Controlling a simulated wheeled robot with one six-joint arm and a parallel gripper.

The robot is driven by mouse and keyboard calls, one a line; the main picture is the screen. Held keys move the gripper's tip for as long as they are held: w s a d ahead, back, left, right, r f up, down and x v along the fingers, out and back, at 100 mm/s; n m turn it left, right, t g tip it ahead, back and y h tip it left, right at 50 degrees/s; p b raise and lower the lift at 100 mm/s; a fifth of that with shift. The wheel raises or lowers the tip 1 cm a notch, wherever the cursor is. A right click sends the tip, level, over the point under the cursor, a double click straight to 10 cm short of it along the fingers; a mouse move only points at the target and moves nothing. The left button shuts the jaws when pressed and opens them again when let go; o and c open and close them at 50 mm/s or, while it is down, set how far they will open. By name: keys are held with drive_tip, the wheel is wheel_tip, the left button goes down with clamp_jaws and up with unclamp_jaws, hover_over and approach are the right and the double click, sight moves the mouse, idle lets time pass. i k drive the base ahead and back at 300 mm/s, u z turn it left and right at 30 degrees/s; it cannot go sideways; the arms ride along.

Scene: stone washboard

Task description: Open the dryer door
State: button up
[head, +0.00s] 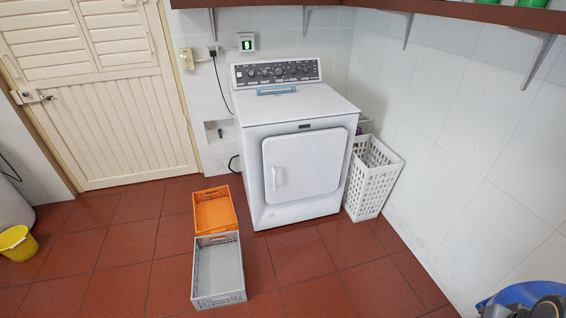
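A white dryer (258,183) stands against the back wall in the head view, with a dark control panel on top at the back. Its white door (310,165) is on the front face and appears closed, flush with the body. The door handle (276,178) is a small vertical grip near the door's left edge. My gripper is not clearly visible; only a blue and dark shape shows at the bottom right corner, and I cannot tell what it is.
An orange crate (214,232) and a grey crate (197,271) lie on the floor in front of the dryer, to its left. A white perforated basket (371,182) stands to its right, by the wall. A yellow bucket (14,243) is far left. Red-tiled floor (330,270) before the dryer is clear.

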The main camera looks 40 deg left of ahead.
sight(296, 166)
drive_tip(key=u, duration=0.45)
drive_tip(key=i, duration=1.35)
drive_tip(key=u, duration=1.9)
drive_tip(key=i, duration=1.1)
drive_tip(key=u, duration=1.3)
drive_tip(key=i, duration=0.2)
drive_tip(key=z, duration=0.05)
